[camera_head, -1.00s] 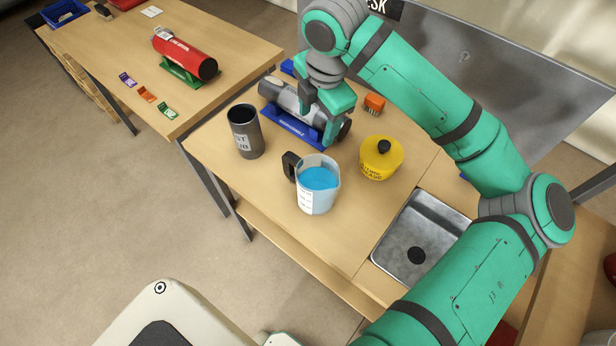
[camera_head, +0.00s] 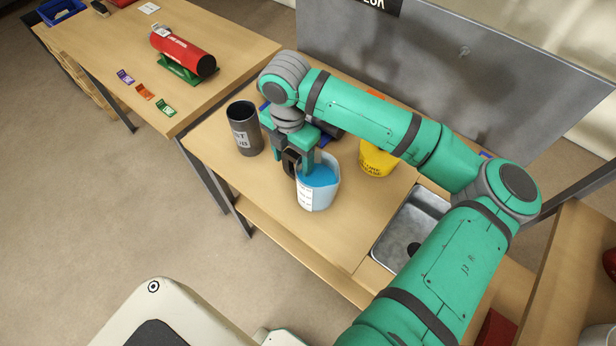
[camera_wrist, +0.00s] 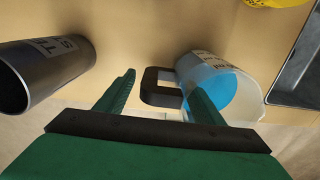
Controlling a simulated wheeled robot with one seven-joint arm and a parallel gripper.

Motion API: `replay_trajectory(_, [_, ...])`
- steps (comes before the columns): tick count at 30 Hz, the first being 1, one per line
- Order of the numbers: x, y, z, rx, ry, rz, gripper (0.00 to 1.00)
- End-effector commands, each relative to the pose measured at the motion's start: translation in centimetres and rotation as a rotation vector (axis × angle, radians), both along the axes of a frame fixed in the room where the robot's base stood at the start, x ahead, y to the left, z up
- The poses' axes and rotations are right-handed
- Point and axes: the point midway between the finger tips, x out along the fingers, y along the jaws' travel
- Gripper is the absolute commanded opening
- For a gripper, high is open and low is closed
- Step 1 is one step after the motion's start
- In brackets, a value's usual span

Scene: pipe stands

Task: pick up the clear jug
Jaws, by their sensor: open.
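The clear jug (camera_head: 318,185) holds blue liquid and stands upright on the wooden table, with its dark handle (camera_head: 289,162) on the left side. In the wrist view the jug (camera_wrist: 229,88) is right of centre and its black handle (camera_wrist: 158,87) points left. My gripper (camera_head: 295,165) is at the handle side of the jug, fingers pointing down. In the wrist view my gripper (camera_wrist: 162,88) is open, with the handle showing between its two fingers. The right finger overlaps the jug's side in that view. I cannot tell whether it touches.
A dark grey cup (camera_head: 243,130) stands close to the left of my gripper. A yellow container (camera_head: 376,160) is behind the jug to the right, partly hidden by my arm. A metal sink (camera_head: 405,225) lies to the right. The table in front of the jug is clear.

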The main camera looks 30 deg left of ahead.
Motion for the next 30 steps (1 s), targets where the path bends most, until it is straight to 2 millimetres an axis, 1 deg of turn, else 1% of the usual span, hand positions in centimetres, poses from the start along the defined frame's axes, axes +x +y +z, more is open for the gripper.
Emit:
replay_trajectory(3, [-0.2, -0.1, -1.8, -0.001, 0.001, -0.001, 0.62])
replay_trajectory(8, [-0.2, -0.1, -3.5, 0.0, 0.001, -0.001, 0.62])
replay_trajectory(11, [-0.2, -0.1, -3.9, 0.0, 0.0, -0.001, 0.62])
replay_trajectory(17, [-0.2, -0.1, -4.0, 0.001, 0.0, -0.001, 0.62])
replay_trajectory(20, [-0.2, -0.1, -4.0, 0.001, 0.0, -0.001, 0.4])
replay_trajectory(21, [-0.2, -0.1, -4.0, 0.001, 0.0, -0.001, 0.31])
replay_trajectory(23, [-0.2, -0.1, -4.0, 0.001, 0.0, -0.001, 0.16])
replay_trajectory(24, [-0.2, -0.1, -4.0, 0.001, 0.0, -0.001, 0.13])
replay_trajectory(30, [-0.2, -0.1, -3.9, 0.001, -0.001, -0.001, 0.13])
